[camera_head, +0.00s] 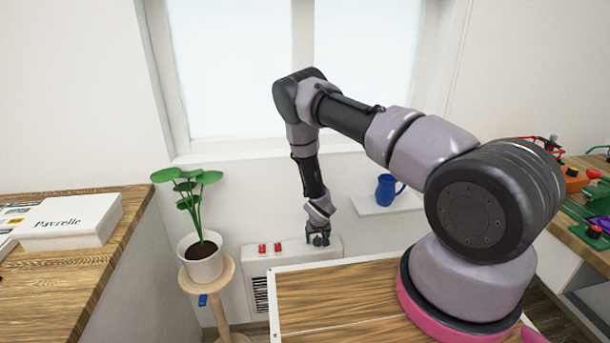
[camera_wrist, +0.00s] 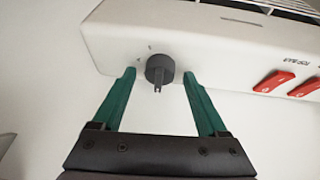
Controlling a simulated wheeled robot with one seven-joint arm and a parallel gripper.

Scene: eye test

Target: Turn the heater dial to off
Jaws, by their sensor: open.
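The heater (camera_head: 256,265) is a white box on the wall below the window, and its white casing fills the top of the wrist view (camera_wrist: 215,35). Its dial (camera_wrist: 160,70) is a dark round knob with a ridge that points down in the wrist view. Small marks show on the casing beside the dial, too small to read. My gripper (camera_wrist: 158,76) has green fingers that stand open on either side of the dial, with a gap on both sides. In the head view my gripper (camera_head: 318,236) is at the heater's top and largely hides the dial.
Two red switches (camera_wrist: 273,81) sit on the heater right of the dial in the wrist view. A potted plant (camera_head: 203,262) on a wooden stand is left of the heater. A blue jug (camera_head: 386,190) stands on a small shelf at right. Wooden counters flank both sides.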

